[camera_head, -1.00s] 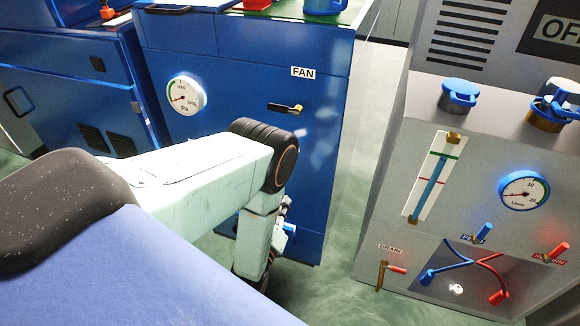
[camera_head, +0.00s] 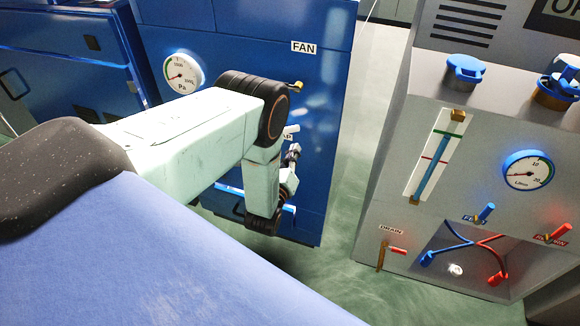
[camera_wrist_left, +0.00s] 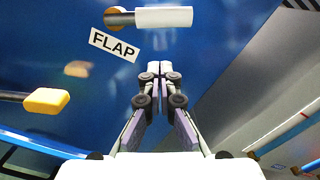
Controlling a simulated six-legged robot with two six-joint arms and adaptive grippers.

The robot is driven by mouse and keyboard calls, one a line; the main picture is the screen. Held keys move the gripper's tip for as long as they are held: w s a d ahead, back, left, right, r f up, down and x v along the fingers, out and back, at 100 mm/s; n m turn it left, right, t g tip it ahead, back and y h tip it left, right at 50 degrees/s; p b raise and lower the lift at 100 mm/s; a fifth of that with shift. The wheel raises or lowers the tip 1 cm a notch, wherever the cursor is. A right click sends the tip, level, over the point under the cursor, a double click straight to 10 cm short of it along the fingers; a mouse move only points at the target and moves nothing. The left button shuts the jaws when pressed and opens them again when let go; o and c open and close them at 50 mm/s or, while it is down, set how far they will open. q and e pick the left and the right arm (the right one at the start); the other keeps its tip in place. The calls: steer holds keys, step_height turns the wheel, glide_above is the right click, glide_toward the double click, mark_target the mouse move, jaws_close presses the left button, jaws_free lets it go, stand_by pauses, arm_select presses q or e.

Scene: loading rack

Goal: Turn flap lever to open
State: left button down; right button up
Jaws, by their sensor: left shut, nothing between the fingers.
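The flap lever is a white handle (camera_wrist_left: 163,17) on a brass pivot at the top of the left wrist view, lying horizontal in that picture. The FLAP label (camera_wrist_left: 115,44) is beside it on the blue panel. In the head view, my arm hides most of the label and lever; a small white part of the lever (camera_head: 291,129) shows. My left gripper (camera_wrist_left: 160,72) is shut and empty, its fingertips together. In the wrist view, it is below the lever and apart from it. In the head view, the gripper (camera_head: 293,153) is near the front of the blue cabinet. My right gripper is not in view.
A yellow-tipped lever (camera_wrist_left: 45,101) is at the left of the wrist view. A grey unit (camera_head: 420,210) with a DRAIN valve stands to the right. Open floor (camera_head: 345,190) lies between them.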

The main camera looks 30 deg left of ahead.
mark_target(289, 130)
arm_select(q)
steer(key=r, duration=0.1)
steer(key=a+r, duration=0.1)
steer(key=r, duration=0.1)
steer(key=shift+a, duration=0.15)
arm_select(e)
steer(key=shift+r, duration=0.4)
arm_select(q)
steer(key=shift+f, duration=0.1)
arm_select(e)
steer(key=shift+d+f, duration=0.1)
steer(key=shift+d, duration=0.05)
arm_select(q)
steer(key=shift+w+n, duration=0.15)
steer(key=shift+n, duration=0.15)
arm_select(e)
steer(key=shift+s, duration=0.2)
arm_select(q)
steer(key=shift+r+n, duration=0.25)
steer(key=shift+n, duration=0.25)
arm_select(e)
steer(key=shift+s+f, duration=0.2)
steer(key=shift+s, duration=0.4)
